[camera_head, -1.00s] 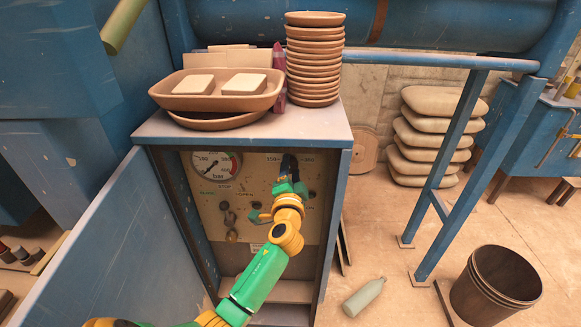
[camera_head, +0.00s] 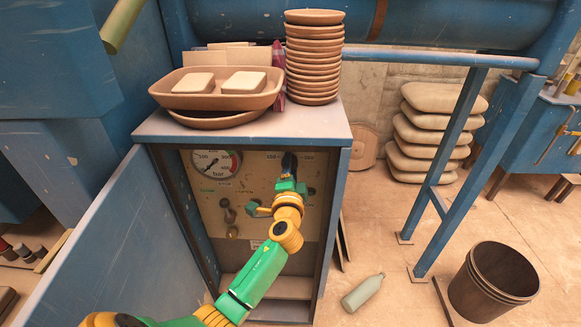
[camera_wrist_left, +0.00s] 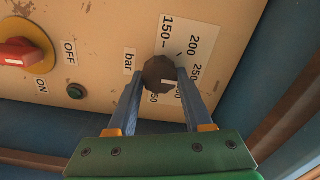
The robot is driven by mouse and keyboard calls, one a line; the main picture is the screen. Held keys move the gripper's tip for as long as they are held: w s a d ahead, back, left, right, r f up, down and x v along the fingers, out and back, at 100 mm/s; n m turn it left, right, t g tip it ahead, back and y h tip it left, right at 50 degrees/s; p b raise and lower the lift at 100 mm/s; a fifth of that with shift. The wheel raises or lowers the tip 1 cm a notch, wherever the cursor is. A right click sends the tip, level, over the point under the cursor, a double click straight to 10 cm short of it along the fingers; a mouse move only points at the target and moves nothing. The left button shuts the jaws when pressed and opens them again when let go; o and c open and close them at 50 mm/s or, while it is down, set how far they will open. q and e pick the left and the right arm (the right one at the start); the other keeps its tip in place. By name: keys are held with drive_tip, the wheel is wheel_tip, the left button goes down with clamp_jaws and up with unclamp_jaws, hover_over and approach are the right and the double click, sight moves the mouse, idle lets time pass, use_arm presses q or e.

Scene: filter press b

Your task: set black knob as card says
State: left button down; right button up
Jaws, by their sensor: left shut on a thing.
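The black knob (camera_wrist_left: 158,72) sits on the cream control panel (camera_head: 215,208), among white labels reading 150, 200 and 250, with others partly covered. It has a pale mark on its lower right in the wrist view. My left gripper (camera_wrist_left: 160,78) is shut on the knob, one blue finger on each side. In the head view my left gripper (camera_head: 288,164) reaches the upper right of the panel and hides the knob. A "bar" label (camera_wrist_left: 129,61) is beside the knob. I cannot make out a card with a setting. My right gripper is not in view.
A red switch (camera_wrist_left: 20,52) on a yellow plate and a green button (camera_wrist_left: 76,91) are beside the knob. A pressure gauge (camera_head: 216,163) is at the panel's upper left. The cabinet (camera_head: 245,130) carries trays and stacked dishes (camera_head: 314,55). Its open door (camera_head: 110,240) is at left.

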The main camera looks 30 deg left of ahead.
use_arm(q)
drive_tip(key=shift+c, duration=1.5)
unclamp_jaws()
drive_tip(key=v, duration=0.7)
drive_tip(key=shift+b, duration=0.3)
